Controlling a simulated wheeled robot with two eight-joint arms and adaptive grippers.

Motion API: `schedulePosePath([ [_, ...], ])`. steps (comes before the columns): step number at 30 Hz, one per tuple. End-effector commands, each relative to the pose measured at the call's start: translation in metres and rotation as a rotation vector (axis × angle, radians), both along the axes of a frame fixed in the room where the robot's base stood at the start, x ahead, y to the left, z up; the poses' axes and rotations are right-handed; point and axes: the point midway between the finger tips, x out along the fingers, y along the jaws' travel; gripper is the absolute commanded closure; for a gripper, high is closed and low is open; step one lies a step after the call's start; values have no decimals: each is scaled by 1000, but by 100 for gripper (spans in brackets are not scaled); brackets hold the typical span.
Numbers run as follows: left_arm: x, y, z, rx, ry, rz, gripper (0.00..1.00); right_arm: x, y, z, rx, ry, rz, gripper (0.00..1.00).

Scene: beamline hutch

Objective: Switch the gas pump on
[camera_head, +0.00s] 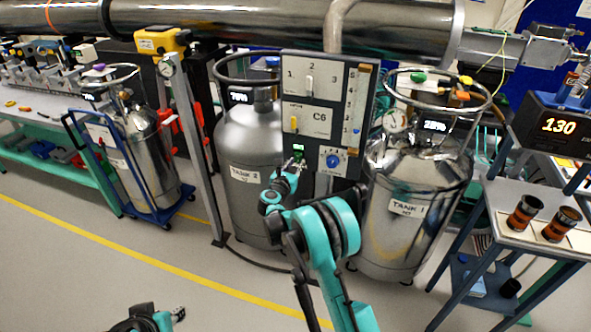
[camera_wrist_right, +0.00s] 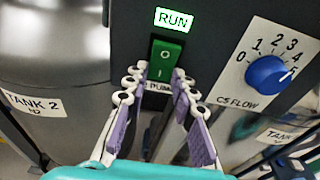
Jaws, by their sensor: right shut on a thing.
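The pump's green rocker switch (camera_wrist_right: 164,60) sits low on the dark front of the C6 panel (camera_head: 312,62), and a lit green RUN display (camera_wrist_right: 171,19) shows above it. The switch has an O mark and a lower mark. My right gripper (camera_head: 297,156) is at the panel; in the wrist view its fingers (camera_wrist_right: 160,76) are on both sides of the switch's lower part, shut on it. A label below is partly hidden. My left gripper (camera_head: 179,313) is low in the head view, away from the panel; its jaws are too small to read.
A blue C5 FLOW dial (camera_wrist_right: 268,75) is right of the switch, its pointer near 5. Tank 2 (camera_head: 250,140) and tank 1 (camera_head: 415,190) flank the panel. A cart with two orange-banded cylinders (camera_head: 524,212) stands at right. Floor at front left is clear.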

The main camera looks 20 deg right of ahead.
Motion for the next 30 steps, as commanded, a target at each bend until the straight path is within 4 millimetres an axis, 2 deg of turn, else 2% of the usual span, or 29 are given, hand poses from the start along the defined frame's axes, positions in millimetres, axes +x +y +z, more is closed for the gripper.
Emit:
schedulePosePath([
  [9, 0, 0, 0, 0, 0, 0, 65, 0, 0, 0, -2, -7, 0, 100],
  [10, 0, 0, 0, 0, 0, 0, 65, 0, 0, 0, -2, -7, 0, 67],
  [12, 0, 0, 0, 0, 0, 0, 65, 0, 0, 0, -2, -7, 0, 53],
  [23, 0, 0, 0, 0, 0, 0, 65, -4, 3, 1, -2, -6, 1, 53],
  [26, 0, 0, 0, 0, 0, 0, 65, -14, 12, 3, -2, -6, 4, 53],
  [30, 0, 0, 0, 0, 0, 0, 65, -38, 28, 7, -3, -6, 4, 53],
])
